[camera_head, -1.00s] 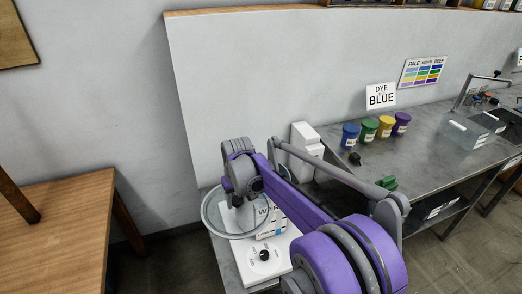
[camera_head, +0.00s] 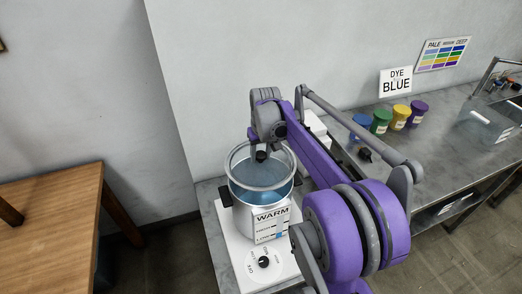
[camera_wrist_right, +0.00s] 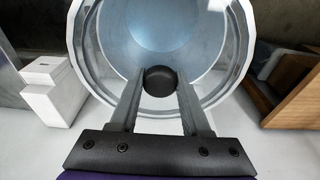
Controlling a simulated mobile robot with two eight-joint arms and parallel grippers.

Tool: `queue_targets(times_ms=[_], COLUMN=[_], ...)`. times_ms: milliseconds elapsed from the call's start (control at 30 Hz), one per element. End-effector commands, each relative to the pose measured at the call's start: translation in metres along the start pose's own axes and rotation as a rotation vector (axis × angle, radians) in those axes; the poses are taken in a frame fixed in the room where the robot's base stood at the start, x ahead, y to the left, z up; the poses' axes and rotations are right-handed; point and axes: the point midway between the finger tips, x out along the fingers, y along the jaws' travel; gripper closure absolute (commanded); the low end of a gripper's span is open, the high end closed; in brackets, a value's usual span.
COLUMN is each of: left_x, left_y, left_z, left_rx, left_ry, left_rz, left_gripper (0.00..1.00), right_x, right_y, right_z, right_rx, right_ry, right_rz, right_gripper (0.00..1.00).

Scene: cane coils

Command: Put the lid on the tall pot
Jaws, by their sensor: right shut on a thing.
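The lid (camera_head: 229,170) is clear with a pale grey rim and a dark knob (camera_wrist_right: 160,80). My right gripper (camera_head: 261,156) is shut on the knob; in the right wrist view the two fingers (camera_wrist_right: 160,84) flank it. The tall pot (camera_head: 241,220) is silver, with dark side handles and blue inside. The lid hangs over the pot's mouth, seemingly a little above its rim, and covers part of it in the head view. In the wrist view blue shows through the lid (camera_wrist_right: 155,28). My left gripper is not in view.
The pot stands on a white hotplate (camera_head: 232,262) with a dial; a WARM sign (camera_head: 270,227) stands in front of it. Blue, green, yellow and purple tubs (camera_head: 399,117) are on the grey bench at right. A wooden table (camera_head: 62,225) is at left.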

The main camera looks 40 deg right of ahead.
Motion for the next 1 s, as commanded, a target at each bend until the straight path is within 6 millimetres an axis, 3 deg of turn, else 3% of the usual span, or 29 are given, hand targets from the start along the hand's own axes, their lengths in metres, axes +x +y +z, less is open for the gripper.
queue_targets(times_ms=[600, 1000], left_x=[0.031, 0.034], left_y=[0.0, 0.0], left_z=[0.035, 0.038], left_rx=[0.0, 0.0], left_ry=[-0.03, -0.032], left_rz=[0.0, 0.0], left_gripper=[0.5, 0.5], right_x=[0.059, 0.065], right_y=[0.0, 0.0], right_z=[0.01, 0.01], right_rx=[0.0, 0.0], right_ry=[-0.001, 0.001], right_rz=[0.0, 0.0], right_gripper=[1.0, 1.0])
